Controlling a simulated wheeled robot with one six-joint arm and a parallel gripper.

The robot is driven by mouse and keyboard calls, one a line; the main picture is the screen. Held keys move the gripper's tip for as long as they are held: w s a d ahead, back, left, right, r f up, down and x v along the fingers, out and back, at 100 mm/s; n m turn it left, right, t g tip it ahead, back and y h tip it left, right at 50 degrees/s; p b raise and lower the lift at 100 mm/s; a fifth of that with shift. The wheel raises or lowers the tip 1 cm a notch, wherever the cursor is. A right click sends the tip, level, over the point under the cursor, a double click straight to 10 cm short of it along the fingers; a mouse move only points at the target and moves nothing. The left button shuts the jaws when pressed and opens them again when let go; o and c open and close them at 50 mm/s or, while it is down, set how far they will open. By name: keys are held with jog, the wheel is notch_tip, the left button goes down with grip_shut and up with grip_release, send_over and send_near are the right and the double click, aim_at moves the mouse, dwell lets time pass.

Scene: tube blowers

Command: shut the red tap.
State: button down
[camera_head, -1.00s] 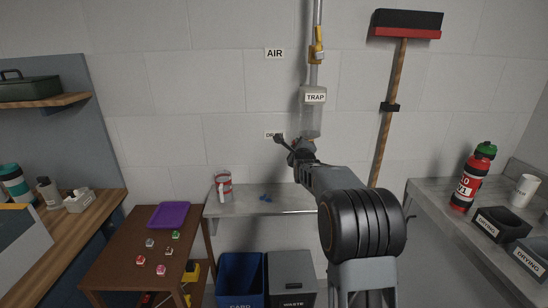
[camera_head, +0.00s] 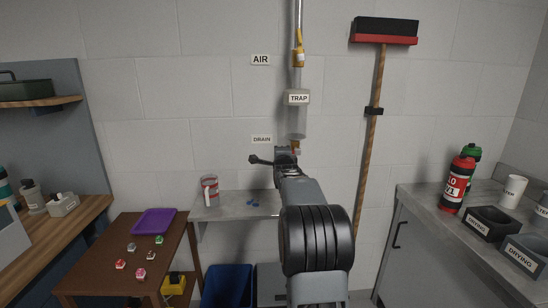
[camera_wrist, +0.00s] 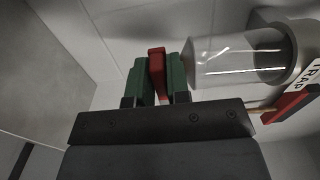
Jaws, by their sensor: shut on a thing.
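The red tap (camera_wrist: 157,60) is a narrow red lever standing between the two green fingers of my gripper (camera_wrist: 161,78) in the wrist view. My gripper is shut on it. In the head view my gripper (camera_head: 287,152) is at the lower end of the clear trap bowl (camera_head: 297,122), and it hides the red tap there. The bowl lies just right of the fingers in the wrist view (camera_wrist: 238,62). A DRAIN sign (camera_head: 262,139) is on the wall to the left.
A yellow valve (camera_head: 298,58) is on the pipe above the trap. A red-headed broom (camera_head: 385,40) hangs to the right. A grey shelf (camera_head: 232,207) with a can (camera_head: 209,190) is below left. A counter with a red bottle (camera_head: 457,184) stands at right.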

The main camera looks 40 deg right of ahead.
jog(key=shift+f, duration=0.1)
jog(key=c, duration=1.3)
grip_release()
jog(key=shift+s+d, duration=0.1)
jog(key=shift+s, duration=0.05)
jog(key=shift+c, duration=0.2)
jog(key=shift+o, duration=0.9)
jog(key=b+v, duration=0.2)
jog(key=v, duration=1.1)
jog(key=shift+s+a+b, duration=0.3)
